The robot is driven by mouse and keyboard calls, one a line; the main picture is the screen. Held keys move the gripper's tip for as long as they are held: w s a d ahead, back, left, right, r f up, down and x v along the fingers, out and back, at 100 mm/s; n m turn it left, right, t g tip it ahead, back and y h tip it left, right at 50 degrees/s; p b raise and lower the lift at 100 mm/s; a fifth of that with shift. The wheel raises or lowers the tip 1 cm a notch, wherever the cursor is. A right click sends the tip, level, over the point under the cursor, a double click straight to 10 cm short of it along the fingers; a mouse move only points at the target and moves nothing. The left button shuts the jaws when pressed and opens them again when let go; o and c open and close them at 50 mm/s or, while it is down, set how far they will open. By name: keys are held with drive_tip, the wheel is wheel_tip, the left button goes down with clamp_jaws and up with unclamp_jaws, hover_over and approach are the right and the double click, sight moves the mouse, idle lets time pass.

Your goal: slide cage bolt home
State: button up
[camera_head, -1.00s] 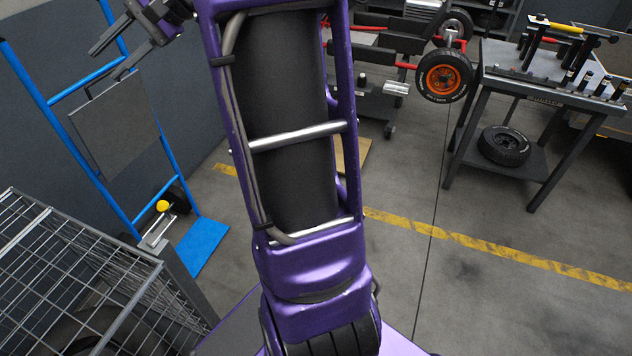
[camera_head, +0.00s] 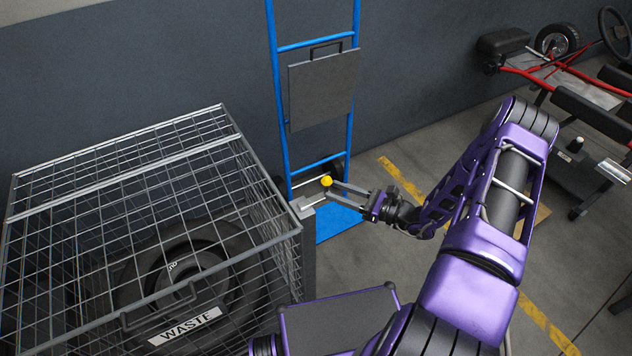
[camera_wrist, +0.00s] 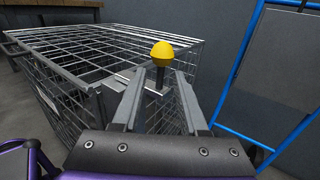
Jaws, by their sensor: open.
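The cage bolt's yellow knob (camera_head: 327,181) stands at the upper right corner of the grey wire cage (camera_head: 225,106). Its bolt bracket (camera_head: 307,201) lies beside the knob on the cage's corner post. My gripper (camera_head: 333,190) is open, with its fingers reaching left to the knob. In the wrist view the yellow knob (camera_wrist: 162,50) sits on a dark stem, between the lines of the two fingers (camera_wrist: 160,80) and near their tips. I cannot tell whether a finger touches it. How far the bolt is slid is not clear.
A tyre (camera_head: 205,255) lies inside the cage, behind a WASTE sign (camera_head: 186,326). A blue hand truck (camera_head: 283,100) with a grey panel (camera_head: 322,88) leans at the wall behind the knob. A go-kart (camera_head: 585,95) stands at the right. Floor between is open.

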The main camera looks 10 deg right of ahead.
drive_tip(key=x, duration=0.6)
drive_tip(key=shift+w+a, duration=0.3)
clamp_jaws()
idle(1.1)
